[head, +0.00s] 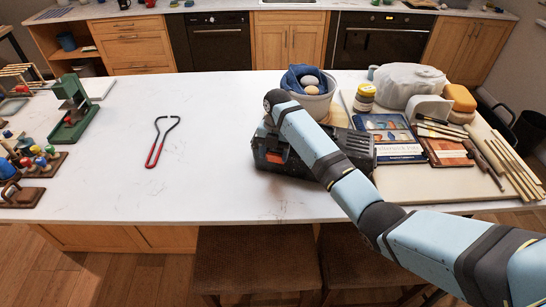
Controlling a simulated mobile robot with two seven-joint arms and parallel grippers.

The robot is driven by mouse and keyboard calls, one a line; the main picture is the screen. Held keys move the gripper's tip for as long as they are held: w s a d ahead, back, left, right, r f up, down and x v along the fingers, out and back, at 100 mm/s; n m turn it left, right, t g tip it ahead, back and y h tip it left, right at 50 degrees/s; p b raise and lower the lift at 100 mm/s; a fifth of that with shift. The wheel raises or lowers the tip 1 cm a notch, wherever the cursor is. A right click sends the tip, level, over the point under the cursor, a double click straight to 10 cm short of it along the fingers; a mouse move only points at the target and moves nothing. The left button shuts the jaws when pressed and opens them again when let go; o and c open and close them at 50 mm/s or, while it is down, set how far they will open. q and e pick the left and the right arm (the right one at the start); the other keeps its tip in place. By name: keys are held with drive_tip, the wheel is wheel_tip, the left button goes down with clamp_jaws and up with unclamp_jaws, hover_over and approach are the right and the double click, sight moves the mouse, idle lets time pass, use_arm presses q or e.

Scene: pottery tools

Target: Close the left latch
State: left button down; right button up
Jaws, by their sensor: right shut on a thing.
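A black toolbox (315,182) sits near the front edge of the white counter, with its upper part mostly covered by my right arm. An orange-red latch (275,157) shows at the left of its front side. My right gripper (270,126) points down at the left part of the toolbox, right by the latch. It is shut on a part there that looks like the left latch, but its fingertips are small, dark and partly hidden. The right latch is not visible behind my arm. My left gripper is not in view.
A bowl with a blue cloth (318,98) stands just behind the toolbox. Books (392,140), wooden tools (515,165) and a covered white lump (408,84) crowd the right. Red-handled tongs (155,150) lie left; the counter between is clear. Stools (255,262) stand in front.

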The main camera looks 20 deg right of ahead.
drive_tip(key=shift+w+d+r+g+y, duration=0.1)
drive_tip(key=shift+w+d+g+y, duration=0.15)
drive_tip(key=shift+g, duration=0.25)
drive_tip(key=shift+w+d+g+y, duration=0.1)
drive_tip(key=shift+w+g+y, duration=0.1)
drive_tip(key=shift+g+y, duration=0.25)
drive_tip(key=o, duration=0.8)
drive_tip(key=shift+c, duration=0.2)
drive_tip(key=shift+w, duration=0.1)
drive_tip(key=v, duration=1.3)
drive_tip(key=shift+w+r, duration=0.25)
drive_tip(key=shift+w, duration=0.05)
